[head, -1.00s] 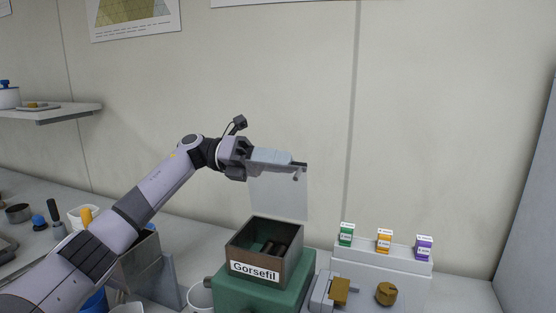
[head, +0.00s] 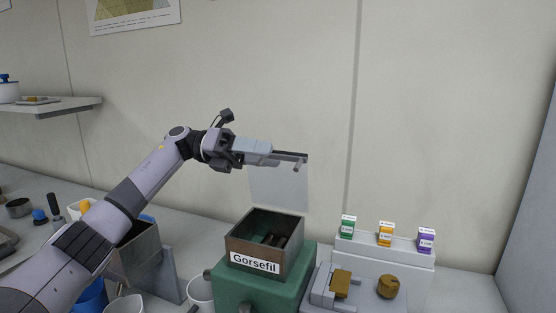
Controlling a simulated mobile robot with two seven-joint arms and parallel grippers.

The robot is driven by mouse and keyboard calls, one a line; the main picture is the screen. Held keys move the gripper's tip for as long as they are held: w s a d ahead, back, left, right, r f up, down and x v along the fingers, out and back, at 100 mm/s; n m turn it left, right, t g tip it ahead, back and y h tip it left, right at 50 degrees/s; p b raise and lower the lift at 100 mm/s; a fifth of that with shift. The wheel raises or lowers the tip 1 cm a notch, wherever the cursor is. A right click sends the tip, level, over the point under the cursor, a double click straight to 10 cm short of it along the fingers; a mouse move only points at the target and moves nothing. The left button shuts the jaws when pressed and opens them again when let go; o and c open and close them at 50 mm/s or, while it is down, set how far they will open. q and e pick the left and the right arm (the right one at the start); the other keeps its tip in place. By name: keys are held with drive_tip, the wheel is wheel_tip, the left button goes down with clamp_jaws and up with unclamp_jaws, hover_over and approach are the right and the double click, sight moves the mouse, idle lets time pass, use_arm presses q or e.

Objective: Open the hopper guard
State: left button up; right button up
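The hopper guard (head: 282,188) is a pale see-through panel with a dark bar along its top edge. It stands upright behind the open top of the hopper (head: 289,258), a brown box labelled "Gorsefil" on a green base. Dark pieces show inside the hopper. My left gripper (head: 268,153) is at the upper left of the guard, its fingertips overlapping the left end of the top bar in the head view. I cannot tell whether they touch it or how wide they are apart. My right gripper is out of view.
A grey rack (head: 405,247) with green, orange and purple boxes stands right of the hopper, behind a grey device (head: 325,289) and a brown knob (head: 388,287). White cups, a grey bin (head: 139,258) and tools crowd the left.

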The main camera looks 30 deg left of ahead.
use_arm(q)
drive_tip(key=v, duration=0.3)
drive_tip(key=shift+s+a, duration=0.1)
drive_tip(key=shift+a, duration=0.15)
idle(0.4)
